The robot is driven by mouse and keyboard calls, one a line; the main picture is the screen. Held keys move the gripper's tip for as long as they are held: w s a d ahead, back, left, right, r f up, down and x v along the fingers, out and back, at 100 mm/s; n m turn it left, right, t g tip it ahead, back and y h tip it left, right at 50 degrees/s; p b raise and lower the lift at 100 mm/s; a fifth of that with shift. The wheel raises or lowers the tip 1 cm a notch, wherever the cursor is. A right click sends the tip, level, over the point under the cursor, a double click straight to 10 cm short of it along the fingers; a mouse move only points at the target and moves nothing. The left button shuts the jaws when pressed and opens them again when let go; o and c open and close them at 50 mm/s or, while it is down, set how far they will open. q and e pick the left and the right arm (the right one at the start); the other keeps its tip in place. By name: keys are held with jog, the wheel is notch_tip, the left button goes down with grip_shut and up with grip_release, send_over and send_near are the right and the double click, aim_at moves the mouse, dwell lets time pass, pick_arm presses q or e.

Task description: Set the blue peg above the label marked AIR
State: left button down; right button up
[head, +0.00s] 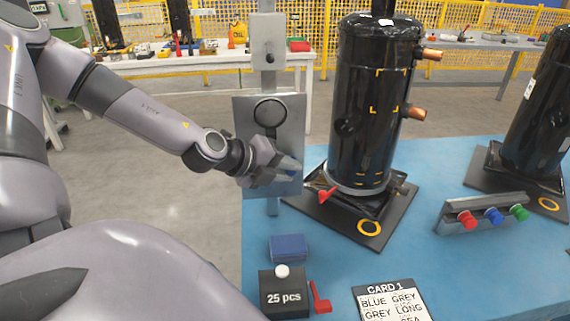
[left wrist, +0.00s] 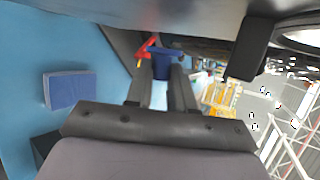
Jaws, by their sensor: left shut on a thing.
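My left gripper (head: 286,168) is in front of the grey upright panel (head: 290,110), left of the black compressor. It is shut on a small blue thing, which looks like a blue peg (left wrist: 168,58), between the fingertips in the left wrist view. The fingers mostly hide it in the head view. Another blue peg (head: 493,215) sits in a grey rack (head: 482,207) between a red peg (head: 467,219) and a green peg (head: 519,212). I cannot make out a label reading AIR. My right gripper is not in view.
The black compressor (head: 372,110) stands on a dark base on the blue table (head: 425,180). A red-handled piece (head: 327,195) is at its base. A blue block (head: 288,247), a box marked 25 pcs (head: 284,297), a red piece (head: 319,298) and CARD 1 (head: 390,300) lie in front.

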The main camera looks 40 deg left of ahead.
pick_arm(q)
jog(key=shift+s+d, duration=1.3)
jog(key=shift+d, duration=0.3)
jog(key=shift+w+n+y, duration=0.2)
jog(key=shift+n+y, duration=0.1)
jog(key=shift+w+n+y, duration=0.1)
jog(key=shift+n+y, duration=0.3)
jog(key=shift+n, duration=0.1)
jog(key=shift+w+d+y, duration=0.1)
jog(key=shift+d+y, duration=0.15)
jog(key=shift+y, duration=0.05)
